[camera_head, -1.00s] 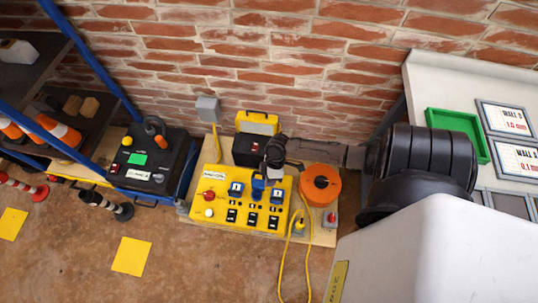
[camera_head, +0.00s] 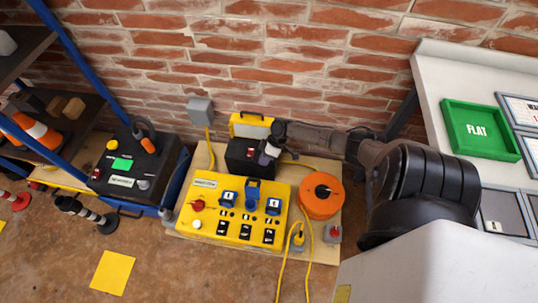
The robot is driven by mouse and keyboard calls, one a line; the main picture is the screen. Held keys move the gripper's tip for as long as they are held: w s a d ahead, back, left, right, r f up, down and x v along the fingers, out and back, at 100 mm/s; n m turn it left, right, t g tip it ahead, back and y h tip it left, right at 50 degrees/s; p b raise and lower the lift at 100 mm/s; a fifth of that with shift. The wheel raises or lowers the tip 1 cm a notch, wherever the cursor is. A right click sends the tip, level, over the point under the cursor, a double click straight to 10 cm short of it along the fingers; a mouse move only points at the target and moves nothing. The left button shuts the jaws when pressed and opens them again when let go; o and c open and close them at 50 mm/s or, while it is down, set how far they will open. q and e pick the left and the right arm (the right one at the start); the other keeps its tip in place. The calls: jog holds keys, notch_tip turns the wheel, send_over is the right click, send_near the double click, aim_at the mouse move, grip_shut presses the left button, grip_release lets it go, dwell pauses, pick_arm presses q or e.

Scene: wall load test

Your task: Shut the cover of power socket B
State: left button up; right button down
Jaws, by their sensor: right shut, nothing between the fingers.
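The left socket (camera_head: 229,198) and the right socket (camera_head: 273,206) look flat, with covers down. The middle socket (camera_head: 253,197) has its blue cover (camera_head: 253,184) standing up, so it looks open. The letters by the sockets are too small to read, so I cannot tell by label which is B. My right gripper (camera_head: 265,157) is shut and empty, above and behind the middle socket, in front of a black box. My left gripper is not in view.
The black box (camera_head: 238,158) and a yellow case (camera_head: 250,127) stand behind the panel. An orange cable reel (camera_head: 320,196) is to its right, with yellow cable in front. A black unit (camera_head: 130,172) stands left. A brick wall closes the back.

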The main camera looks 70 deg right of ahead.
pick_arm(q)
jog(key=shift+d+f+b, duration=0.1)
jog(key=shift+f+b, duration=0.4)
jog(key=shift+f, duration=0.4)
pick_arm(e)
jog(key=a, duration=0.1)
jog(key=a+f, duration=0.1)
jog(key=a, duration=0.1)
jog(key=a+f, duration=0.1)
jog(key=a, duration=0.1)
